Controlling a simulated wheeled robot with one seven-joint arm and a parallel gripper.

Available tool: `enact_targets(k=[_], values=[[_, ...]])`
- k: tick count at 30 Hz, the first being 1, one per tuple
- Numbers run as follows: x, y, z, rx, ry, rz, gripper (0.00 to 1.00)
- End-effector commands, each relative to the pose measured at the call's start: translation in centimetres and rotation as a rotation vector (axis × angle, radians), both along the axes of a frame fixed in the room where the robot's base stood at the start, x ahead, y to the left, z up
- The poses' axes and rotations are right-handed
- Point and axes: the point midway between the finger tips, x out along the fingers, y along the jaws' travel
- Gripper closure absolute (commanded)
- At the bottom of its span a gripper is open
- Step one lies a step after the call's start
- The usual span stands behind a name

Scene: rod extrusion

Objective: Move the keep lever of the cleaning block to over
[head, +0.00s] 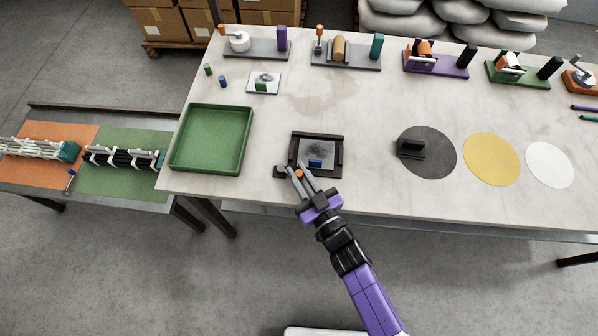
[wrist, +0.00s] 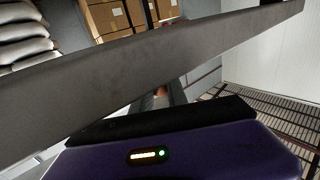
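A black square frame with a grey plate (head: 333,172) lies at the front middle of the table; it looks like the cleaning block, but I cannot be sure. A small blue piece (head: 315,163) sits at its front side. An orange knob (head: 298,174) shows at its front left corner, possibly the lever's end. My gripper (head: 296,167) has its two fingers apart there, with the orange knob between them. I cannot tell whether they touch it. In the wrist view something orange (wrist: 160,91) shows past the purple gripper body. The lever's own position is mostly hidden by the fingers.
A green tray (head: 246,139) stands to the left. A dark block (head: 410,149) sits on a dark disc (head: 438,157) to the right, beside a yellow disc (head: 491,159) and a white disc (head: 549,165). Several fixtures line the back edge. The table middle is mostly clear.

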Motion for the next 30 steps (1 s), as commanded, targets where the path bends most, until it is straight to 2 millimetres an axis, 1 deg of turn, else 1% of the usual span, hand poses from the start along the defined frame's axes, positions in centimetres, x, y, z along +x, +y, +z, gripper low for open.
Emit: enact_targets(k=[8,23,30], values=[[0.3,-0.2,0.4,0.0,-0.012,0.02,1.0],[1.5,-0.5,0.7,0.006,-0.021,0.189,1.0],[1.6,-0.4,0.5,0.006,-0.009,0.25,1.0]])
